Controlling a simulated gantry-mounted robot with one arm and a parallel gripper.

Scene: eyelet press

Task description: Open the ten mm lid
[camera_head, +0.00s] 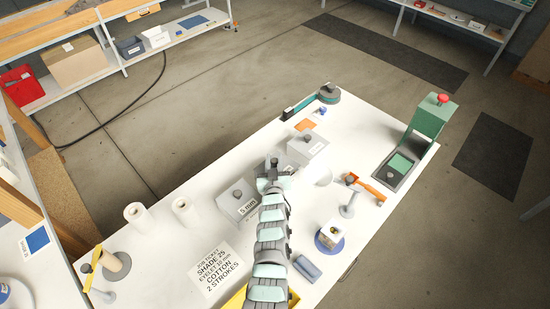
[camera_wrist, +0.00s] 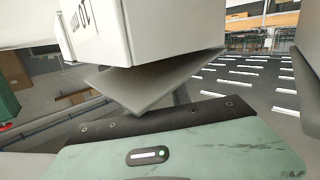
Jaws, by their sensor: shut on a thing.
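My gripper (camera_head: 272,166) is at the row of grey boxes, between the 5 mm box (camera_head: 237,198) and a far box (camera_head: 308,148). Both boxes have a knob on top. My gripper and arm mostly cover the middle box in the head view. In the wrist view a pale box (camera_wrist: 165,28) with an upside-down, partly cut-off label hangs from the top. A grey lid plate (camera_wrist: 155,88) lies between it and my teal palm. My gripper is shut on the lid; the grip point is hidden. Whether the lid is clear of the box, I cannot tell.
A green press (camera_head: 425,125) stands at the table's right end. An orange-handled stand (camera_head: 365,188), a blue round base (camera_head: 330,238) and a blue-grey block (camera_head: 307,268) lie right of my arm. White spools (camera_head: 138,217) and a job ticket (camera_head: 215,271) are left.

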